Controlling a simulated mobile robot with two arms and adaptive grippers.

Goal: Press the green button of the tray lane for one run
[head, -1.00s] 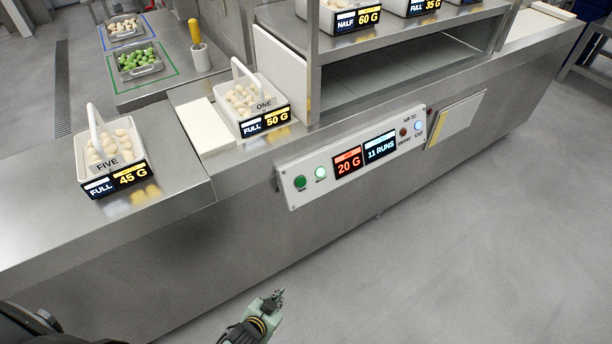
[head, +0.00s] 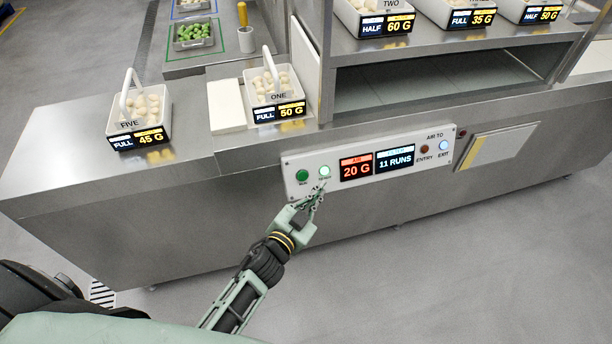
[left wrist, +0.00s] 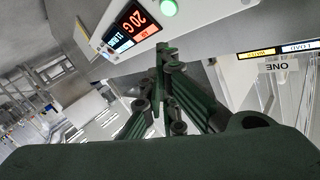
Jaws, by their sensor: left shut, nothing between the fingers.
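The white control panel (head: 410,172) is on the front of the steel counter. At its left end are a green button (head: 302,176) and a brighter, pale lit green one (head: 324,171); their labels are too small to read. My left gripper (head: 318,194) is shut and empty, pointing up at the panel, just below the pale one. Whether it touches the panel I cannot tell. In the left wrist view the shut fingers (left wrist: 161,50) are near the panel, with a lit green button (left wrist: 168,8) at the top edge. My right gripper is not in view.
The displays read 20 G (head: 356,168) and 11 RUNS (head: 395,160). Entry (head: 424,149) and exit (head: 443,145) lamps are further right. Tray FIVE (head: 139,128) and tray ONE (head: 275,100) stand on the counter above. The floor in front is clear.

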